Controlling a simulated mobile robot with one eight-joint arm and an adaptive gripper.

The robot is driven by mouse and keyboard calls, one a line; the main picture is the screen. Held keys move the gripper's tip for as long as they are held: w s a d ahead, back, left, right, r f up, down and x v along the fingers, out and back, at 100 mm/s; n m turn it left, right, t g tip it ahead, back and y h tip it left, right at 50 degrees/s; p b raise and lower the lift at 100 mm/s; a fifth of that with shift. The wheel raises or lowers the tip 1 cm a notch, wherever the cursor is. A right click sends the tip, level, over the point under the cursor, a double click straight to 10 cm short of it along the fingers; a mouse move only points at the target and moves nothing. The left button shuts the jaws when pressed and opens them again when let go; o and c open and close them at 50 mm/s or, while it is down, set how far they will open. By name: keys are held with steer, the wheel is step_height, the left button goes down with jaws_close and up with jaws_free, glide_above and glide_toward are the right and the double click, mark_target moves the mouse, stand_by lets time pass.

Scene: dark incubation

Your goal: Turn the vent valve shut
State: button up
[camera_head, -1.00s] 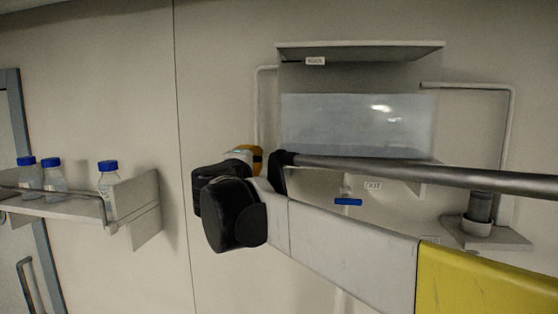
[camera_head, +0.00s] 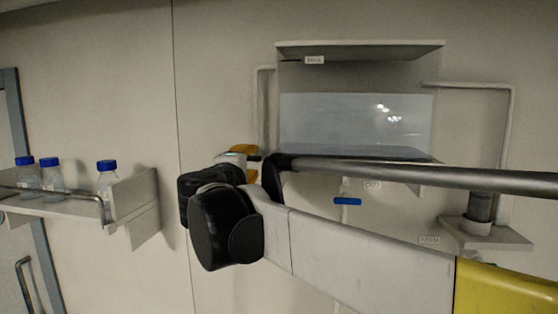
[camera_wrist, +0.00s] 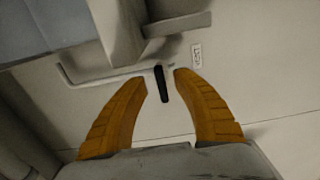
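A short dark bar-shaped handle (camera_wrist: 162,84), perhaps the vent valve's, shows in the wrist view on a thin pale pipe (camera_wrist: 105,80). A small label (camera_wrist: 197,55) is beside it, its text not clearly readable. My gripper (camera_wrist: 160,74) is open, with one ridged orange finger on each side of the handle in the picture. I see no finger touching the handle, and its depth between them is unclear. In the head view my gripper (camera_head: 243,152) is mostly hidden behind my wrist, left of the tank, and this handle cannot be made out.
A clear tank (camera_head: 355,122) sits in a grey wall housing, with a blue handle (camera_head: 347,201) below it. A pipe (camera_head: 508,130) runs down the right to a bracket holding a grey cylinder (camera_head: 480,208). A shelf (camera_head: 130,205) with blue-capped bottles (camera_head: 107,178) is at left.

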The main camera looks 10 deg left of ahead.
steer(key=s, duration=0.8)
steer(key=shift+s+a, duration=0.15)
steer(key=shift+a, duration=0.1)
steer(key=s+d+f+m+g+h+b, duration=0.1)
steer(key=s+d+f+m+g+b, duration=0.15)
steer(key=d+f+b, duration=0.45)
steer(key=s+d+f+m+g+h+b, duration=0.1)
steer(key=d+f+m+g+b, duration=0.15)
steer(key=d+f, duration=0.9)
steer(key=s+d+f+m+g+b, duration=0.1)
steer(key=s+d+f+m+b, duration=0.15)
steer(key=d+f+b, duration=0.65)
steer(key=s+d+f+m+g+y+b, duration=0.1)
steer(key=s+f+b, duration=0.4)
steer(key=f, duration=0.8)
steer(key=s+d+f+m+g+y+b, duration=0.1)
steer(key=s+f+m+b, duration=0.4)
steer(key=f, duration=0.8)
steer(key=s+d+f+m+g+y+b, duration=0.1)
steer(key=s+f+b, duration=0.4)
steer(key=f, duration=0.8)
steer(key=s+d+m+g, duration=0.1)
steer(key=s+d+m, duration=0.1)
steer(key=shift+d+f+g+y, duration=0.25)
steer(key=shift+d+g+y, duration=0.05)
steer(key=shift+g, duration=0.1)
steer(key=shift+m, duration=0.25)
